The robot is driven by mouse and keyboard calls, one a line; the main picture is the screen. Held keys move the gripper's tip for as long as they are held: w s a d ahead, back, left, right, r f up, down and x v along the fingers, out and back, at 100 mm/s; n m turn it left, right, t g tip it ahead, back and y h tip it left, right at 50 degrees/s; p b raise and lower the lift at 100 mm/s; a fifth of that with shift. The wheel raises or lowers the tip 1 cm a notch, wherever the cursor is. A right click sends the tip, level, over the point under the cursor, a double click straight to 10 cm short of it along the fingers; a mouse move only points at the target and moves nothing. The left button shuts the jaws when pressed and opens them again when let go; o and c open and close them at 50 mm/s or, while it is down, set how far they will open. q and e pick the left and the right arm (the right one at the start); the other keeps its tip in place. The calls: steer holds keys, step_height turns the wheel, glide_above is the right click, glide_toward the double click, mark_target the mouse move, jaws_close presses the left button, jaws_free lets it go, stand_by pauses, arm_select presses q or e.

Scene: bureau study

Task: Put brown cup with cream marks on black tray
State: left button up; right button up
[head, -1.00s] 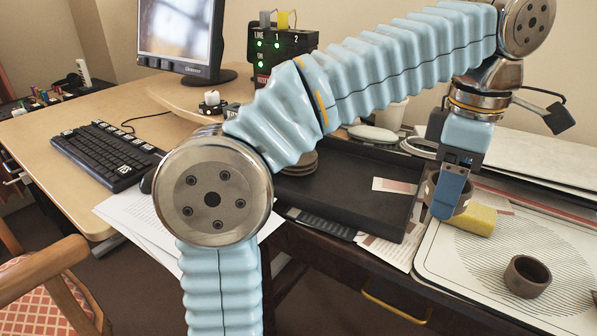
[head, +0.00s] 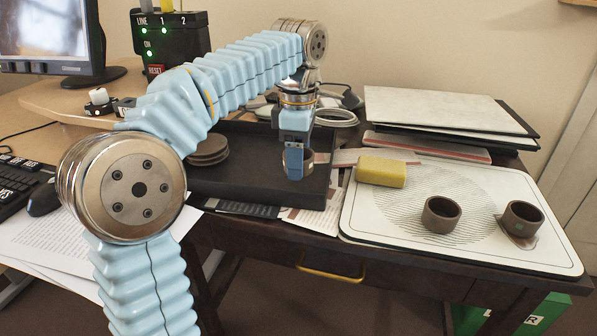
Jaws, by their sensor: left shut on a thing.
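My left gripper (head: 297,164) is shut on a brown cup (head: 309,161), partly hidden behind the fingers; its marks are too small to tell. The gripper holds the cup at the right part of the black tray (head: 255,193). I cannot tell whether the cup touches the tray floor. Two other brown cups stand on the white patterned board: one near its middle (head: 441,215) and one at its right (head: 522,219). My right gripper is out of view.
A stack of round brown coasters (head: 209,152) sits in the tray's left part. A yellow sponge (head: 381,171) lies on the white board (head: 375,228) right of the tray. Flat panels (head: 440,110) lie behind it. A black control box (head: 170,42) stands at the back left.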

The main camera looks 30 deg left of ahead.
arm_select(q)
steer(key=shift+f+b, duration=0.35)
steer(key=shift+f, duration=1.15)
steer(key=shift+f, duration=0.1)
steer(key=o, duration=1.2)
step_height(320, 180, up, 12)
steer(key=p, duration=0.4)
steer(key=shift+p, duration=0.3)
